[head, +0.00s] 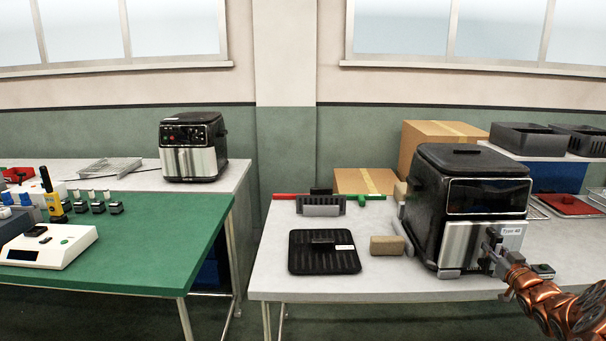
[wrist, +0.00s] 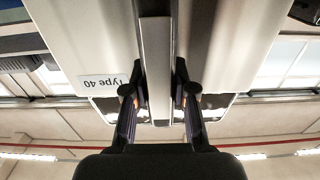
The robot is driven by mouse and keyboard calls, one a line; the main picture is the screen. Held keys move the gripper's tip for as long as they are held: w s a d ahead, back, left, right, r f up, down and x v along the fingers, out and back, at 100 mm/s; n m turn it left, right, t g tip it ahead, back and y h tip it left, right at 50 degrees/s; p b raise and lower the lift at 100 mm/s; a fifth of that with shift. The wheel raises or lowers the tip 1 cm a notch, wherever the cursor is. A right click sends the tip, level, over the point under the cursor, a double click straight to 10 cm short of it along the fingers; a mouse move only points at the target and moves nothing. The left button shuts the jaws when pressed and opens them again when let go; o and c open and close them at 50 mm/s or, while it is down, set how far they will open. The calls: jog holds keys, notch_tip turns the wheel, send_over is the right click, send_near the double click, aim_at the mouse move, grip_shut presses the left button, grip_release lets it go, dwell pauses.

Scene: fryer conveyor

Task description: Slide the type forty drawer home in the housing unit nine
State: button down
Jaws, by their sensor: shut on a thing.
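The housing (head: 459,167) is a black fryer body on the right table. The type forty drawer (head: 458,245) has a silver front with a "Type 40" label and sits in the lower part of the housing. I cannot tell whether a gap is left behind its front. My gripper (head: 490,250) is at the drawer's front. In the wrist view the drawer front (wrist: 75,40) fills much of the picture, and the fingers are closed on either side of its upright handle (wrist: 156,65). No "unit nine" marking is readable.
Cardboard boxes (head: 430,133) stand behind. A second fryer (head: 193,147) stands on the left table.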

jog(key=shift+w+p, duration=0.4)
jog(key=shift+w, duration=0.8)
jog(key=c, duration=0.9)
grip_release()
jog(key=shift+s, duration=0.1)
jog(key=shift+o, duration=0.2)
jog(key=o, duration=0.3)
jog(key=shift+s+b, duration=0.85)
jog(key=shift+s, duration=2.65)
